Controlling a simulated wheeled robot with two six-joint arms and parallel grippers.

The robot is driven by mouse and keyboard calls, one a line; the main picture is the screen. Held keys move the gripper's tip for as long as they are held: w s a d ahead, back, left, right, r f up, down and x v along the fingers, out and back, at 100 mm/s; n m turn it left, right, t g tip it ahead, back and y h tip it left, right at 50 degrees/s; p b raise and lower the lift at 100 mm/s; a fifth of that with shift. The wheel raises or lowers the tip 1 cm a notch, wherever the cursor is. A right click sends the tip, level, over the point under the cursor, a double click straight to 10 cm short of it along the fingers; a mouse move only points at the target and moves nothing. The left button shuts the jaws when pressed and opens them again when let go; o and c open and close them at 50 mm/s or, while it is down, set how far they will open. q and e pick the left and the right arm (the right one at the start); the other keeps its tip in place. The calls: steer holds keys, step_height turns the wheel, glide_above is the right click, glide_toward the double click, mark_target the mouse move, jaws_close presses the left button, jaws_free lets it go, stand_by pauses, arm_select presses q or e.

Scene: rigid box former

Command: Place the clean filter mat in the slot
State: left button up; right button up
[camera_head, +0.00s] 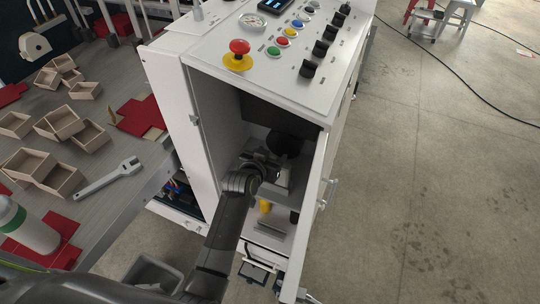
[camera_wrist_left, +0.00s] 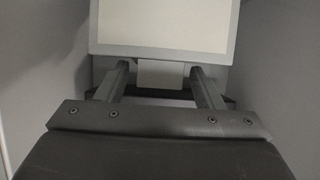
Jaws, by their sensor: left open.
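My left arm reaches through the open front of the white cabinet (camera_head: 168,85). My left gripper (camera_head: 268,168) is inside it, small and dark in the head view. In the left wrist view its two fingers (camera_wrist_left: 160,82) are apart, one on each side of a small pale tab. The tab hangs from the near edge of a flat cream panel with a grey rim (camera_wrist_left: 165,24), which looks like the filter mat in its frame. I cannot tell whether the fingers touch the tab, or whether the panel sits in the slot. My right gripper is not in view.
The cabinet's door (camera_head: 312,215) stands open on the right. A red emergency button (camera_head: 239,47) and several knobs are on top. A workbench (camera_head: 122,203) at left carries small wooden boxes (camera_head: 66,122) and a wrench (camera_head: 110,178).

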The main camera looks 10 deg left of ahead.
arm_select(q)
steer(key=p+v, duration=0.9)
steer(key=v, duration=0.3)
steer(key=s+a+f+g, duration=0.2)
steer(key=s+f, duration=0.2)
steer(key=f, duration=0.4)
steer(key=s+a+f+n+g+y, duration=0.1)
steer(key=s+f, duration=0.4)
steer(key=f, duration=0.2)
steer(key=s+a+f+g, duration=0.2)
steer(key=s+f, duration=0.2)
steer(key=f, duration=0.4)
steer(key=s+a+f+g, duration=0.2)
steer(key=s+a+f, duration=0.1)
steer(key=s, duration=0.6)
steer(key=s+a+f+n+g+y, duration=0.1)
steer(key=s+a+f, duration=0.3)
steer(key=s, duration=0.6)
steer(key=s+a+f+g+y, duration=0.1)
steer(key=s+a+f+g, duration=0.2)
steer(key=s+f, duration=0.4)
steer(key=s+a, duration=0.1)
steer(key=s, duration=0.1)
steer(key=shift+s+f+n, duration=0.2)
steer(key=shift+s+n, duration=0.2)
